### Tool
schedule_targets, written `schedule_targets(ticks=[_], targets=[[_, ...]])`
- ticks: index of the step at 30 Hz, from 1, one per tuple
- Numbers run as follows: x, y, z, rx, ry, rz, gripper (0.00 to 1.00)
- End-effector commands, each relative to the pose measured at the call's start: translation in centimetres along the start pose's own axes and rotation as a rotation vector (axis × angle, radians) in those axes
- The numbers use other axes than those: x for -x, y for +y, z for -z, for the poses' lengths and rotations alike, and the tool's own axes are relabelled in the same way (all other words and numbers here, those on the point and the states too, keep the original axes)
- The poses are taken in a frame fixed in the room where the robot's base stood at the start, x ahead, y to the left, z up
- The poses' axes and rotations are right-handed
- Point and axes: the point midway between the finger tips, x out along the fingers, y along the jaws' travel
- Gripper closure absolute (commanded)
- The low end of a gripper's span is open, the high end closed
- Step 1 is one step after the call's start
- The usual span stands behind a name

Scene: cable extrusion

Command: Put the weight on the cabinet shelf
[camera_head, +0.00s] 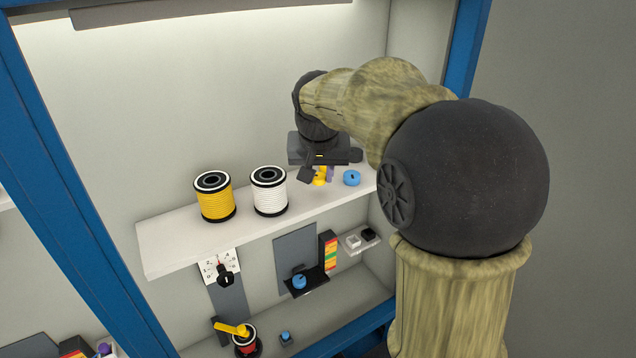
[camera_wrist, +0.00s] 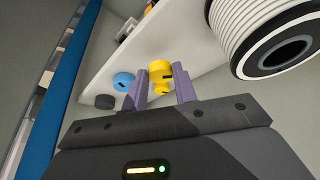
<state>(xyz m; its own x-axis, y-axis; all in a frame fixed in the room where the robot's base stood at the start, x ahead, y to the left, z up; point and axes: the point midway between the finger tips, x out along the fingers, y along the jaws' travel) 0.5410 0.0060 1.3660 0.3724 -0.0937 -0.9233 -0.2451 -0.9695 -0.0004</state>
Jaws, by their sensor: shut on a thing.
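My gripper (camera_head: 316,176) is at the right part of the white cabinet shelf (camera_head: 172,238). It is shut on a small yellow weight (camera_head: 320,177), which also shows between the two purple-grey fingers in the wrist view (camera_wrist: 160,74). I cannot tell whether the weight touches the shelf or hangs just above it. A blue weight (camera_head: 352,178) stands on the shelf just right of the gripper and also shows in the wrist view (camera_wrist: 123,82). A black weight (camera_head: 356,155) is close by, seen too in the wrist view (camera_wrist: 104,102). My arm hides part of the shelf's right end.
A white spool (camera_head: 269,191) and a yellow spool (camera_head: 214,197) stand on the shelf left of my gripper. The lower level holds a blue knob (camera_head: 299,281), a dial (camera_head: 222,275) and a yellow-handled switch (camera_head: 240,335). Blue frame posts (camera_head: 60,180) edge the cabinet.

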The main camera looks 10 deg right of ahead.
Motion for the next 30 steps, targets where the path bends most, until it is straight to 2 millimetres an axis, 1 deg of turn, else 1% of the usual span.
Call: schedule_targets(ticks=[3,6,17,18,21,30], targets=[[-1.6,0.0,-0.8,0.000,-0.004,-0.001,0.90],[-2.5,0.0,-1.1,0.000,-0.002,0.000,0.90],[-3.0,-0.1,-1.3,0.001,0.000,0.000,0.90],[-3.0,-0.1,-1.3,0.001,-0.001,0.000,0.68],[-2.9,-0.1,-1.3,0.001,-0.001,0.000,0.50],[-2.8,-0.1,-1.2,0.001,-0.001,0.000,0.50]])
